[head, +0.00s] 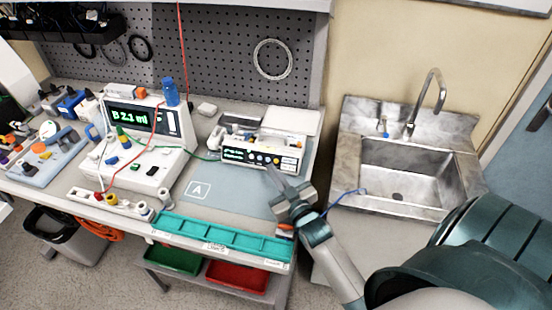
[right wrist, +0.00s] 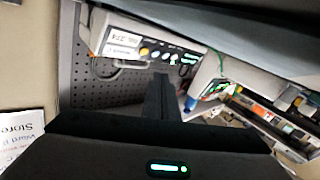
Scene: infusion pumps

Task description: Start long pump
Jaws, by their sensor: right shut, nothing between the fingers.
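The long pump (head: 262,152) is a low white box on the bench with a dark strip bearing a lit green display and a row of round coloured buttons. My right gripper (head: 272,172) is shut and empty, its fingertips just in front of the button row. The pump also shows inverted in the right wrist view (right wrist: 127,32), with the shut fingers (right wrist: 160,82) pointing at its button panel. I cannot tell whether the tips touch a button. My left gripper is out of view.
A teal tray (head: 220,236) lines the bench front. A steel sink (head: 405,175) is at right. The mat marked A (head: 228,192) is mostly clear.

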